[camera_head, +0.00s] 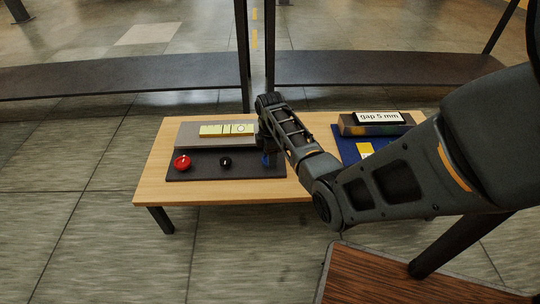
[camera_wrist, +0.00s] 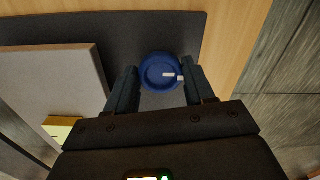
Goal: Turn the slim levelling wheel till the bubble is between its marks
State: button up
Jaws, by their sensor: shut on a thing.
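A yellow level vial (camera_head: 212,130) lies on a grey block (camera_head: 190,138). Its bubble (camera_head: 240,129) shows as a small ring at the right, to the right of the dark mark lines rather than between them. A blue wheel (camera_wrist: 152,80) with a small white pointer sits on the dark panel (camera_head: 208,172); in the head view it is mostly hidden by my arm. My gripper (camera_wrist: 160,70) is shut on the blue wheel, one finger on each side. A red knob (camera_head: 182,162) and a small black knob (camera_head: 225,162) stand to its left.
The wooden table (camera_head: 155,175) carries the panel. At the right are a blue mat (camera_head: 347,147) with a yellow piece (camera_head: 365,150) and a dark block with a sign (camera_head: 380,117) reading "gap 5 mm". A brown-topped table (camera_head: 370,275) stands at front right.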

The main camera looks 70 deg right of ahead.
jog(key=c, duration=0.3)
jog(key=shift+r+m+p, duration=0.1)
jog(key=shift+m+p, duration=0.2)
jog(key=shift+p, duration=0.1)
jog(key=shift+a+m+p, duration=0.1)
jog(key=shift+m+p, duration=0.4)
jog(key=shift+p, duration=0.1)
jog(key=m+p, duration=0.2)
jog(key=m, duration=0.1)
jog(key=shift+r+p, duration=0.1)
jog(key=shift+p, duration=0.3)
jog(key=m+p, duration=0.2)
jog(key=m, duration=0.3)
jog(key=shift+a, duration=0.1)
jog(key=m+p, duration=0.1)
jog(key=m, duration=0.4)
jog(key=shift+a+p, duration=0.1)
jog(key=shift+p, duration=0.2)
jog(key=shift+w+f+m+p, duration=0.1)
jog(key=shift+m+p, duration=0.05)
jog(key=shift+m, duration=1.25)
jog(key=shift+f+m+p, duration=0.1)
jog(key=shift+m+p, duration=0.05)
jog(key=shift+m, duration=1.25)
